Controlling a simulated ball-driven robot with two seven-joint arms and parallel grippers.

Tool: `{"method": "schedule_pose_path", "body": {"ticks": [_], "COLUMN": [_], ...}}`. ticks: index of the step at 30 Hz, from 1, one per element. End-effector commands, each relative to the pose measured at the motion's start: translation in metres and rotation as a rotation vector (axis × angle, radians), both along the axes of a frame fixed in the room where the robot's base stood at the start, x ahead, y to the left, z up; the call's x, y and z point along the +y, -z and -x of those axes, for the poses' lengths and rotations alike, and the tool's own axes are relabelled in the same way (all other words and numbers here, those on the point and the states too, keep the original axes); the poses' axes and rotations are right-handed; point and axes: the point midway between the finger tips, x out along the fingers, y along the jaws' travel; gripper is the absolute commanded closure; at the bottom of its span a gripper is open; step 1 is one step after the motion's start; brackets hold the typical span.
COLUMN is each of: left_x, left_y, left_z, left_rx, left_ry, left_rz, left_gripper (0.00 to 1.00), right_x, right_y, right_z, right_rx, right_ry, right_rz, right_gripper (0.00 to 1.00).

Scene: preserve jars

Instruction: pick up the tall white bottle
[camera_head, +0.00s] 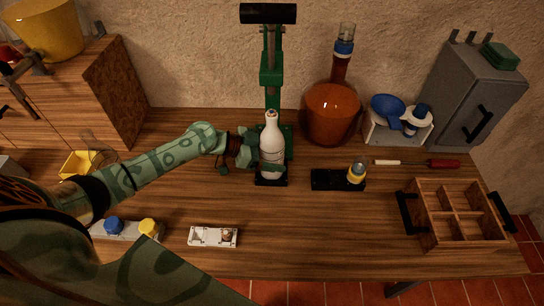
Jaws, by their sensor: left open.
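The tall white bottle (271,150) stands upright on a small black base in front of the green press (271,75). My left arm comes in from the left, and my left gripper (268,168) is at the bottle. Its jaws are open, with one dark finger low in front of the bottle and the green hand just left of it. The far finger is mostly hidden behind the bottle. I cannot tell whether the fingers touch it. My right gripper is not in view.
An amber flask (331,112) stands right of the press. A wooden divided crate (455,213) is at the right. A white tray (213,237) lies near the front edge.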

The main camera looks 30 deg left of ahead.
Motion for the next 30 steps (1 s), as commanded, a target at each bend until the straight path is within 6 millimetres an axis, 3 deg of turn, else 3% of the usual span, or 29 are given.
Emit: {"method": "schedule_pose_path", "body": {"ticks": [5,13,23,30], "left_x": [0.000,0.000,0.000,0.001], "left_y": [0.000,0.000,-0.005,-0.026], "left_z": [0.000,0.000,-0.001,-0.001], "left_rx": [0.000,0.000,-0.005,-0.007], "left_ry": [0.000,0.000,-0.001,0.000], "left_rz": [0.000,0.000,0.002,0.001], "left_gripper": [0.17,0.93,0.95,0.95], "right_x": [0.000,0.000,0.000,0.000], "right_y": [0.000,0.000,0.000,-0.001], "right_z": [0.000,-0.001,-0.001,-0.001], "right_rx": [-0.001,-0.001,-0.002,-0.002], "right_ry": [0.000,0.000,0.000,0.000], "right_rz": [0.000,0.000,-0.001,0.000], "right_gripper": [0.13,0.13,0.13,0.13]}}
